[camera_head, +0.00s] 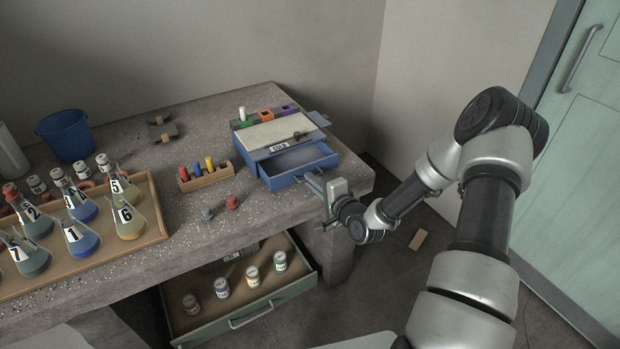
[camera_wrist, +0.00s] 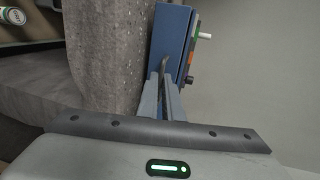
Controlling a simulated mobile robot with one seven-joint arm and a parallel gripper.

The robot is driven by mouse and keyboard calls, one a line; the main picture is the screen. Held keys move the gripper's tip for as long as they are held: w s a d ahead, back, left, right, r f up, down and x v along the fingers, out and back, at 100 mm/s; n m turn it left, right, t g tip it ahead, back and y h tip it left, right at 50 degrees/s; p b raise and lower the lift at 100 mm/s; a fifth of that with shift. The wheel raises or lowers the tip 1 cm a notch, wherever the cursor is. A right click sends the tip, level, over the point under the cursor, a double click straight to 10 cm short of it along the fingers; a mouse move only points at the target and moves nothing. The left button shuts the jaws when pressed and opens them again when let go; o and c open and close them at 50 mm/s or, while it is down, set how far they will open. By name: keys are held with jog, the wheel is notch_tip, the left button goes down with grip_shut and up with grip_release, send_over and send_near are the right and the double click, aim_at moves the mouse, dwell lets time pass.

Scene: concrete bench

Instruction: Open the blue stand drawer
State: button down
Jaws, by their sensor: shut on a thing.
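The blue stand (camera_head: 246,150) is on the right part of the concrete bench, with a pale top panel, a dark knob and a row of coloured blocks behind. Its blue drawer (camera_head: 300,172) stands out from the front, and the grey inside that shows looks empty. My gripper (camera_head: 313,184) is at the drawer front, shut on its handle. In the wrist view, the fingers of my gripper (camera_wrist: 164,92) close around the thin handle (camera_wrist: 165,66) on the blue front (camera_wrist: 171,38). The fingers partly hide the handle in the head view.
A rack of coloured vials (camera_head: 206,175) and two small stoppers (camera_head: 231,202) lie left of the stand. A tray of flasks (camera_head: 152,235) is farther left. Below the bench, a green drawer (camera_head: 300,287) with several jars stands open. A small block (camera_head: 418,239) lies on the floor.

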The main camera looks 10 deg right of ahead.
jog(key=c, duration=1.9)
grip_release()
jog(key=shift+c, duration=0.2)
jog(key=p+v, duration=0.2)
jog(key=v, duration=1.5)
jog(key=shift+s+p, duration=0.2)
jog(key=shift+p, duration=0.15)
jog(key=shift+r, duration=0.1)
